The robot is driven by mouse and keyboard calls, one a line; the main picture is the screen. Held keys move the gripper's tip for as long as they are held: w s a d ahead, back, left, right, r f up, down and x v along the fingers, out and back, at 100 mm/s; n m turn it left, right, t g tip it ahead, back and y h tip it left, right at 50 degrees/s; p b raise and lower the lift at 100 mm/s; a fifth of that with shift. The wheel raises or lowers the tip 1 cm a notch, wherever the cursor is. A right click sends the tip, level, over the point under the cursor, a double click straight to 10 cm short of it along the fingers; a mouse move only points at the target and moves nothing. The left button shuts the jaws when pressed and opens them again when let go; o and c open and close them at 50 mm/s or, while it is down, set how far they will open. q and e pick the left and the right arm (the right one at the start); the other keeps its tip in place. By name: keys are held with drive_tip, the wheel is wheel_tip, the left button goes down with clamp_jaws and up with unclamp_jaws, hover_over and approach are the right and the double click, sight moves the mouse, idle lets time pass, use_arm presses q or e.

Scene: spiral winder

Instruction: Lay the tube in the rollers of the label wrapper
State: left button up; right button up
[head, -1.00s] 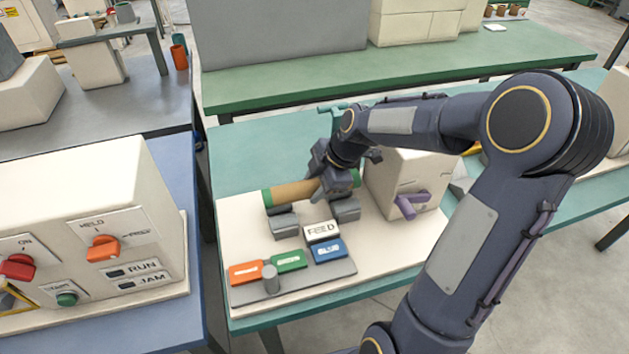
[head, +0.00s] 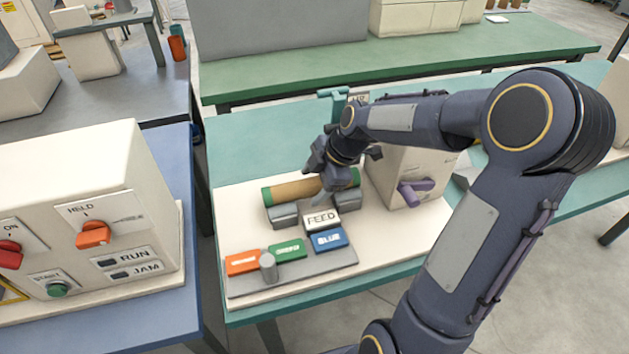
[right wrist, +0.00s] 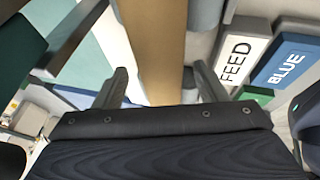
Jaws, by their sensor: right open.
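The tube (head: 292,189), brown with green ends, lies along the grey rollers (head: 285,214) of the label wrapper (head: 408,165). It looks level and resting on them. My right gripper (head: 321,184) is over the tube's right half, which it partly hides. In the right wrist view the tube (right wrist: 157,45) runs between the two fingers of the open gripper (right wrist: 165,85), with gaps on both sides. Part of a roller (right wrist: 205,14) shows beside the tube there. My left gripper is not in view.
In front of the rollers are a white FEED block (head: 322,220) and orange (head: 242,262), green (head: 287,250) and blue (head: 329,239) labelled blocks, with a grey post (head: 268,267). A purple lever (head: 416,192) sticks out of the wrapper. A control box (head: 95,205) stands left.

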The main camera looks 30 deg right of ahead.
wheel_tip(320, 180, up, 3)
drive_tip(key=shift+f, duration=0.1)
drive_tip(key=s+a+r, duration=0.7)
drive_tip(key=s+r, duration=0.3)
drive_tip(key=s, duration=0.2)
drive_tip(key=shift+a+b, duration=0.25)
drive_tip(key=shift+b, duration=0.05)
drive_tip(key=shift+w+r, duration=0.1)
drive_tip(key=shift+r, duration=0.1)
wheel_tip(320, 180, up, 7)
drive_tip(key=p, duration=0.5)
drive_tip(key=shift+f, duration=0.15)
